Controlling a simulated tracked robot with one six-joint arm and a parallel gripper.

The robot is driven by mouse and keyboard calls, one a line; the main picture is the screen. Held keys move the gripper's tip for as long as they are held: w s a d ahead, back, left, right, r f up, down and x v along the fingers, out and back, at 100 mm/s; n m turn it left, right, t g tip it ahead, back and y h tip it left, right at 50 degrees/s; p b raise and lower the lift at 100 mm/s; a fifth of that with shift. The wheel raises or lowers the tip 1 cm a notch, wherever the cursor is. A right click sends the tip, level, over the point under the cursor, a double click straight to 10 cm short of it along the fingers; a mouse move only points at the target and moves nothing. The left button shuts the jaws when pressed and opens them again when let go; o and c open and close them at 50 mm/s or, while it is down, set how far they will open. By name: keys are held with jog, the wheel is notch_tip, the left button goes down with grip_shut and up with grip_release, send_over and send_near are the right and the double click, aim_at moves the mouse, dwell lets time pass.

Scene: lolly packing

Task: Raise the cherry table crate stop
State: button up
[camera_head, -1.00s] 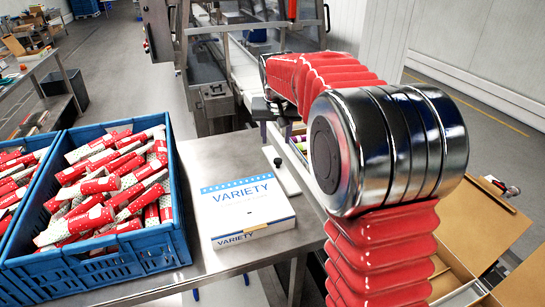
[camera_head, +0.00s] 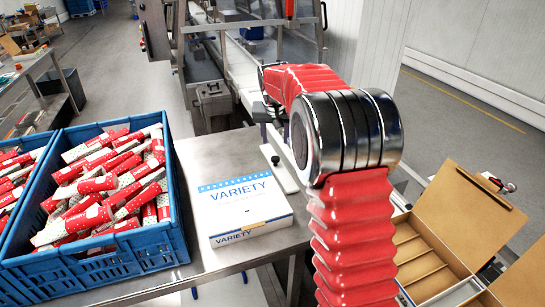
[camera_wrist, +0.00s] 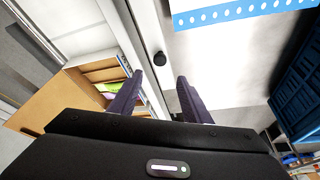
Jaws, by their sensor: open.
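The crate stop is a white bar (camera_head: 286,173) with a black knob, lying along the right edge of the steel table, just right of the VARIETY box. In the wrist view the bar's black knob (camera_wrist: 160,58) shows just beyond the fingertips, roughly in line with the gap between them. My gripper (camera_wrist: 160,80) is open and empty, with its two dark fingers spread. Whether a finger touches the bar cannot be told. In the head view my arm hides most of the gripper.
A white and blue VARIETY box (camera_head: 245,208) lies on the table (camera_head: 200,160) left of the stop. A blue crate (camera_head: 160,250) of red-and-white packs stands further left. An open cardboard box (camera_head: 470,215) with compartments is on the right. A conveyor (camera_head: 243,75) runs behind.

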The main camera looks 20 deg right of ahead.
aim_at(275, 157)
jog(key=x, duration=1.2)
jog(key=shift+w+f, duration=0.1)
jog(key=shift+f, duration=0.1)
jog(key=shift+c, duration=0.4)
jog(key=c, duration=0.9)
jog(key=shift+a, duration=0.45)
jog(key=shift+c, duration=0.2)
jog(key=shift+d, duration=0.45)
